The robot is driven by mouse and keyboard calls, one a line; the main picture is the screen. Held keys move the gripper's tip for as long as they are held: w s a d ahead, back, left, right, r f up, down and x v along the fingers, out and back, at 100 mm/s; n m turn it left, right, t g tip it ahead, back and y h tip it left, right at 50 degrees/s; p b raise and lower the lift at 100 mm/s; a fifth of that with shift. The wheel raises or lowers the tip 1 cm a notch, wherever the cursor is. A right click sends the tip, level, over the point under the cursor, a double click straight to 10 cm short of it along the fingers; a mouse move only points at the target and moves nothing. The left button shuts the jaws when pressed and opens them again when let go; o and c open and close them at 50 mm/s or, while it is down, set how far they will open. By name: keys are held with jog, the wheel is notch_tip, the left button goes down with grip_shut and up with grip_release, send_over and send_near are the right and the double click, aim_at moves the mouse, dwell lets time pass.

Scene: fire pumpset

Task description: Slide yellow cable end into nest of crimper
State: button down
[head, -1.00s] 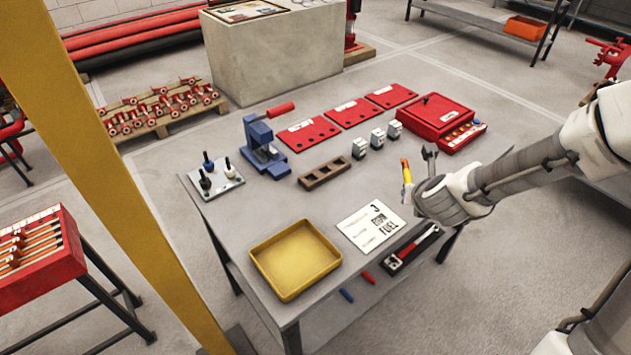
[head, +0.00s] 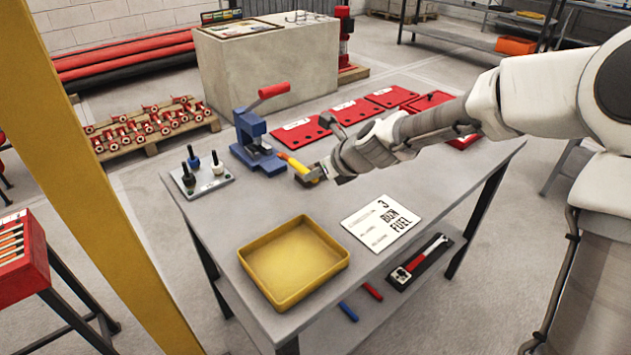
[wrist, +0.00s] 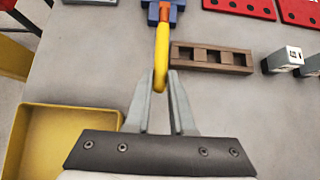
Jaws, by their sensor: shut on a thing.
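The blue crimper (head: 249,135) with a raised red handle (head: 275,90) stands on the grey table. Its edge shows at the top of the wrist view (wrist: 176,13). My gripper (head: 322,172) is shut on the yellow cable (head: 297,164), right of the crimper in the head view.
A brown slotted block (wrist: 212,58) sits just right of the cable. A plate with several plungers (head: 201,173) is left of the crimper. A yellow tray (head: 293,260) and a printed card (head: 382,224) lie nearer. Red plates (head: 300,131) lie behind.

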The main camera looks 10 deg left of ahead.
dwell(0.4)
jog(key=shift+a+r+x, duration=0.15)
jog(key=shift+x, duration=1.55)
jog(key=shift+a+r+x, duration=0.15)
jog(key=shift+x, duration=1.55)
jog(key=shift+w+a+f+p, duration=0.3)
jog(key=shift+w+a+p, duration=0.15)
jog(key=shift+w, duration=0.2)
jog(key=shift+a, duration=0.15)
jog(key=shift+w+a+p, duration=2)
jog(key=shift+a+p, duration=0.15)
jog(key=shift+p, duration=0.35)
jog(key=c, duration=0.7)
grip_release()
